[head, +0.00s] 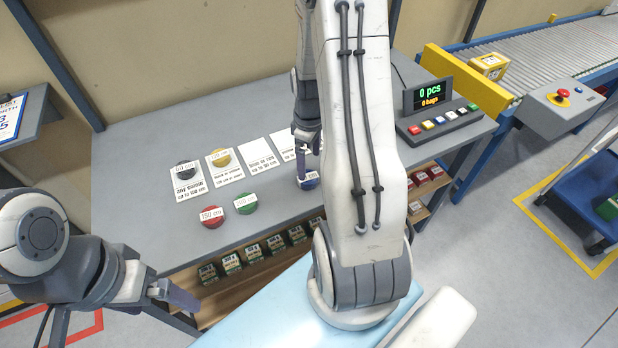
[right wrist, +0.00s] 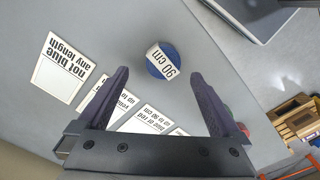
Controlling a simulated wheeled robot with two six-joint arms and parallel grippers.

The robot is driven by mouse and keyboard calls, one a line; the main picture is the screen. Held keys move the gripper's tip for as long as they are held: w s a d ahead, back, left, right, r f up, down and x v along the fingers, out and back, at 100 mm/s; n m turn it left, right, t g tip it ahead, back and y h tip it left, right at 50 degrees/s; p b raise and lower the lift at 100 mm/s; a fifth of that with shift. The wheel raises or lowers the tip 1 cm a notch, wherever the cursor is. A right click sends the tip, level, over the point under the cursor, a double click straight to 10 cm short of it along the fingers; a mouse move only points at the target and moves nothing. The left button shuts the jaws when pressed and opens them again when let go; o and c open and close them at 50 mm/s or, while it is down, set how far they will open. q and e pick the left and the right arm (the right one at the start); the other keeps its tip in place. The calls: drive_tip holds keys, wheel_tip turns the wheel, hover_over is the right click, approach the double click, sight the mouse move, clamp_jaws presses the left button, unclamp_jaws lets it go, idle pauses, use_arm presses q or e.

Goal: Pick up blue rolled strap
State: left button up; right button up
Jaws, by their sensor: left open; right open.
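The blue rolled strap (head: 310,184) lies on the grey table, partly hidden by my right gripper in the head view. In the right wrist view the strap (right wrist: 161,62) is a round blue roll with a white label reading 90 cm. My right gripper (right wrist: 160,75) is open and points at it. The strap appears between and just beyond the two fingertips, with no visible contact. In the head view my right gripper (head: 304,172) hangs over the strap. My left gripper (head: 182,298) is open and empty, low at the table's front left.
A red roll (head: 212,216) and a green roll (head: 245,203) lie left of the strap. Black (head: 185,170) and yellow (head: 221,158) rolls sit on printed cards behind. A button console (head: 437,122) stands at the table's right. Several small boxes fill the shelf below.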

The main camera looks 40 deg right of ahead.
sight(308, 176)
drive_tip(key=f, duration=0.4)
drive_tip(key=shift+s+a+f+p, duration=0.1)
drive_tip(key=shift+a+p, duration=0.2)
drive_tip(key=shift+a, duration=0.05)
drive_tip(key=shift+f, duration=0.65)
drive_tip(key=c, duration=1.4)
drive_tip(key=shift+r, duration=0.15)
